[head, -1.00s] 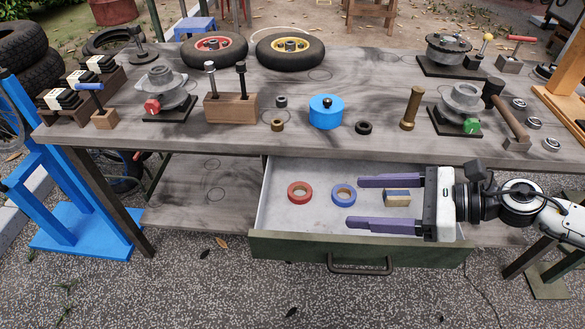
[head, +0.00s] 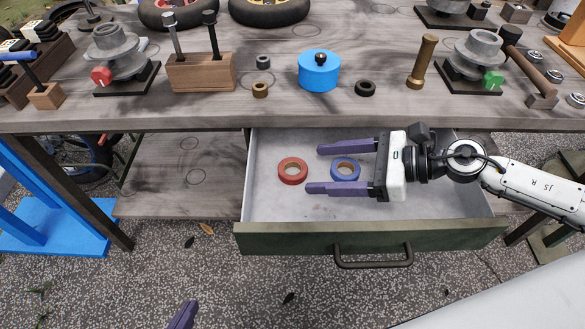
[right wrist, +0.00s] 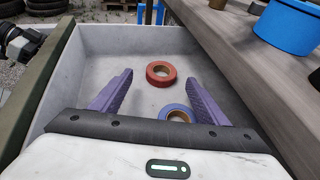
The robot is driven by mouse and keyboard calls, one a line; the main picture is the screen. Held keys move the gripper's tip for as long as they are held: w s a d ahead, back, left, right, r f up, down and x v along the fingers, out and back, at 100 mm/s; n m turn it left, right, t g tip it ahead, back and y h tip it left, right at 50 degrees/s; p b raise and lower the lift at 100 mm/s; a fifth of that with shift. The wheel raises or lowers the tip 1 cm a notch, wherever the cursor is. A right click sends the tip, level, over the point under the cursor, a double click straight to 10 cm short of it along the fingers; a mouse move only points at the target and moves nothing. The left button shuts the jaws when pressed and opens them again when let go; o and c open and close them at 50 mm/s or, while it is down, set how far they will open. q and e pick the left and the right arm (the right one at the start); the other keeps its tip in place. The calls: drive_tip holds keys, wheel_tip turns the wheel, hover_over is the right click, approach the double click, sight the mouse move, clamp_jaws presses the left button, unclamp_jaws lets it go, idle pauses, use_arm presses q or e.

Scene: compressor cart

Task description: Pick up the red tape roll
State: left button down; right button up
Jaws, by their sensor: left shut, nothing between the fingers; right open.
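The red tape roll (head: 293,181) lies flat in the open drawer, left of my right gripper's fingertips. It also shows beyond the fingertips in the right wrist view (right wrist: 150,75). My right gripper (head: 313,168) is open, its purple fingers pointing left over the drawer. The tips are near the red roll, which is not between them in the head view. A blue tape roll (head: 345,161) lies between the fingers in the head view and is partly hidden in the wrist view (right wrist: 177,108). My left gripper (head: 183,315) shows only as a purple fingertip at the bottom edge.
The drawer's green front (head: 300,238) and side walls surround the rolls. The workbench top (head: 205,112) overhangs the drawer's back; a blue round container (head: 319,74) and several metal parts stand on it. The drawer floor left of the red roll is clear.

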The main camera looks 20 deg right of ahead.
sight(294, 168)
drive_tip(key=shift+x, duration=2.9)
drive_tip(key=shift+w+d+f, duration=0.1)
drive_tip(key=shift+w+d, duration=0.05)
drive_tip(key=shift+w, duration=0.05)
drive_tip(key=c, duration=1.1)
